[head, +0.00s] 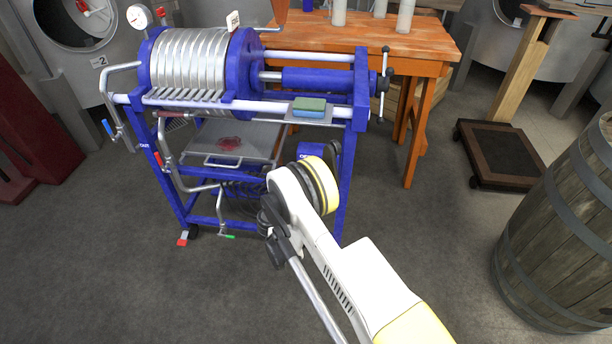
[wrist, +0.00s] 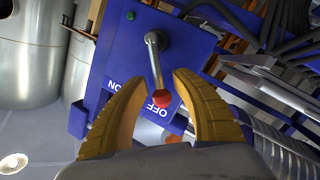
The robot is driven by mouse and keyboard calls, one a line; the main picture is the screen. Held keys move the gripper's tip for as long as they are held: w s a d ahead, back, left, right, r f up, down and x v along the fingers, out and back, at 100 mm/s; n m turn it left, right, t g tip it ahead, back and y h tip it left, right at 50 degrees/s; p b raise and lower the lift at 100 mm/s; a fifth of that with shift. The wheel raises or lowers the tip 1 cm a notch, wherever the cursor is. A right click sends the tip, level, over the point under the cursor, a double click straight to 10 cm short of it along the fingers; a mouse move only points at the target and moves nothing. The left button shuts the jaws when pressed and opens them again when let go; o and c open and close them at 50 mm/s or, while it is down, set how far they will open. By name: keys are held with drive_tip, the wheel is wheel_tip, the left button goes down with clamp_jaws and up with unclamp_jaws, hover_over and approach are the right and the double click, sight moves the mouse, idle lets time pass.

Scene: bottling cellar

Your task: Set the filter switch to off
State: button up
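The filter switch is a metal lever (wrist: 157,65) with a red end, pivoted on a blue box (wrist: 122,40). In the wrist view the lever points down toward my gripper, its end close beside the upside-down OFF lettering; ON is further left. My gripper (wrist: 160,100) is open, its two yellow fingers apart on either side of the lever's red end. I cannot tell whether either finger touches it. In the head view the blue switch box (head: 311,152) shows partly behind my wrist; the lever and my fingertips are hidden there.
The blue-framed plate filter (head: 195,62) carries pipes and valve handles at left. A green-and-blue sponge (head: 309,107) lies on its ledge. An orange table (head: 430,45) stands behind, with a barrel (head: 560,235) at right. Hoses run near the box. The front floor is clear.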

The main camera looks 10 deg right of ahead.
wheel_tip(320, 180, up, 10)
idle(0.4)
